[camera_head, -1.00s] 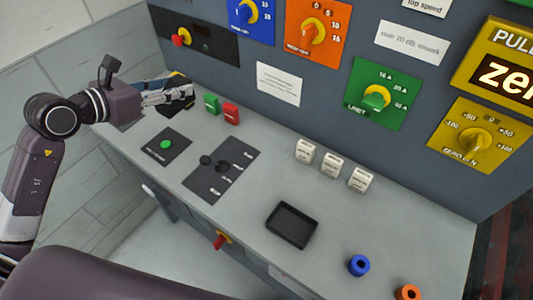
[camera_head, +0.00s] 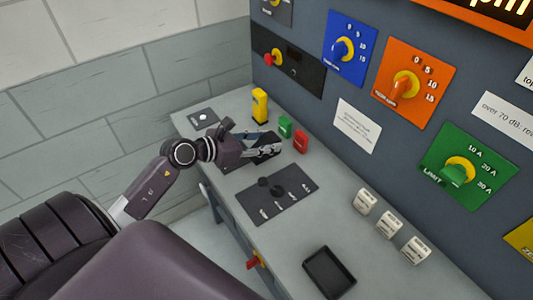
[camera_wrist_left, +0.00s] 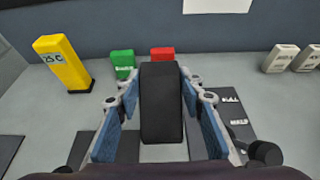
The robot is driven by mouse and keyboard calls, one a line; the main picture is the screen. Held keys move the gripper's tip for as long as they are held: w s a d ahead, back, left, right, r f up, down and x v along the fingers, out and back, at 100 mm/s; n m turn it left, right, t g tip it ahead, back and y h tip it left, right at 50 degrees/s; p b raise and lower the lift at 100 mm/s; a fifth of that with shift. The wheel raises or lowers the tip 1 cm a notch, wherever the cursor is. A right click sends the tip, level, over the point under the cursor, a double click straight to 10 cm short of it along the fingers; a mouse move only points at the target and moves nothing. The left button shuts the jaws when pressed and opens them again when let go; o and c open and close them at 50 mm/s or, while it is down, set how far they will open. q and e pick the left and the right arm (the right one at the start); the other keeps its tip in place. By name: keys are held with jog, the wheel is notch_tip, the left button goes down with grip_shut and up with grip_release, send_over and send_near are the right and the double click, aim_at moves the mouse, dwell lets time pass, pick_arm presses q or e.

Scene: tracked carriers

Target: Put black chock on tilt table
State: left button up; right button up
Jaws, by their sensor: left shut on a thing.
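My left gripper (camera_head: 272,150) is shut on the black chock (camera_wrist_left: 161,103). In the left wrist view the chock stands as a dark, thick block between the two blue-padded fingers. In the head view only a dark bit of the chock (camera_head: 268,139) shows by the fingers, above the grey bench, left of the green and red blocks. I cannot make out a tilt table for certain in either view. My right gripper is not in view.
A yellow block (camera_head: 260,105), a green block (camera_head: 285,126) and a red block (camera_head: 300,142) stand near the gripper. A dark lever panel (camera_head: 277,194), white blocks (camera_head: 388,225) and a black tray (camera_head: 329,272) lie rightward on the bench. The upright control panel (camera_head: 330,103) rises behind.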

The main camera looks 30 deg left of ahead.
aim_at(266, 155)
pick_arm(q)
jog(key=shift+f, duration=2.7)
jog(key=shift+f+b, duration=0.15)
jog(key=shift+b, duration=0.2)
jog(key=o, duration=1.4)
